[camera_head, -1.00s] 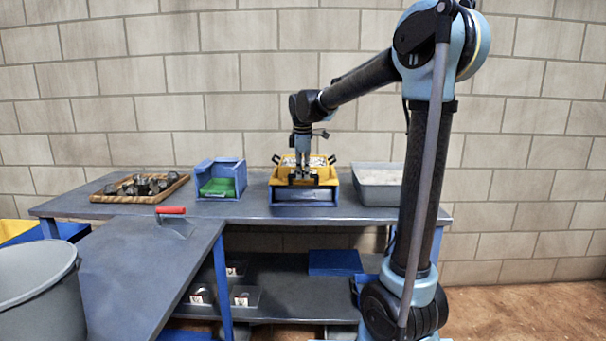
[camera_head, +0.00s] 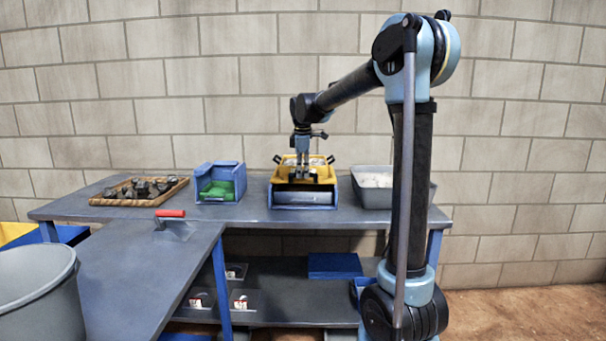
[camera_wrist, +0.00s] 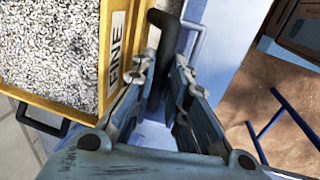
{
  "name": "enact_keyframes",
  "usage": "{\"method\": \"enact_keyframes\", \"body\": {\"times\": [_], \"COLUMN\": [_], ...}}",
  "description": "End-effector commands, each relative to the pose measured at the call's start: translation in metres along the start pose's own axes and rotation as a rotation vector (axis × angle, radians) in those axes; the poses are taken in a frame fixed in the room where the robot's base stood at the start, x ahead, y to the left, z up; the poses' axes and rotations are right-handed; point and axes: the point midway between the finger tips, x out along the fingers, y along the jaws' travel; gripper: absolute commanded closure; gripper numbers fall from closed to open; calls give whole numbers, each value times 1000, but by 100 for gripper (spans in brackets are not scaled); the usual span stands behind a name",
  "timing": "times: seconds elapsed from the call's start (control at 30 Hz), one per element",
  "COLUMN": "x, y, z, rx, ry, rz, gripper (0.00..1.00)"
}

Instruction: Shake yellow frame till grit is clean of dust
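The yellow frame (camera_head: 285,172) sits on a blue and grey stand (camera_head: 305,198) on the workbench. It has black handles at its corners. In the wrist view the yellow frame (camera_wrist: 95,75), lettered FINE, holds pale speckled grit (camera_wrist: 50,45); how dusty it is cannot be told. A black handle (camera_wrist: 163,60) on the frame's side lies between the fingers of my gripper (camera_wrist: 165,85), which appear closed on it. In the head view my gripper (camera_head: 302,165) points down at the front of the frame.
A grey bin (camera_head: 385,192) of pale material stands close to the right. A blue box with a green insert (camera_head: 218,185) and a wooden tray of dark rocks (camera_head: 135,190) stand left. A red-handled tool (camera_head: 170,214) lies on the side bench. A grey bucket (camera_head: 38,290) stands front left.

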Motion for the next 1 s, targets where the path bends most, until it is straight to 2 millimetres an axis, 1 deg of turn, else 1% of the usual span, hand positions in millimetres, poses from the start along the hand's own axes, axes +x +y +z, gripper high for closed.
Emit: {"method": "enact_keyframes", "body": {"times": [0.03,0.07,0.1,0.4,0.53,0.67,1.0], "x": [0,0,0,0,-6,-23,-86], "y": [0,0,0,0,0,0,0], "z": [0,0,0,0,0,0,0], "rx": [0,0,0,0,0,0,-1], "ry": [1,1,1,0,0,0,0], "rz": [0,0,0,0,0,0,-1], "gripper": [76,70,65,65,65,65,65]}}
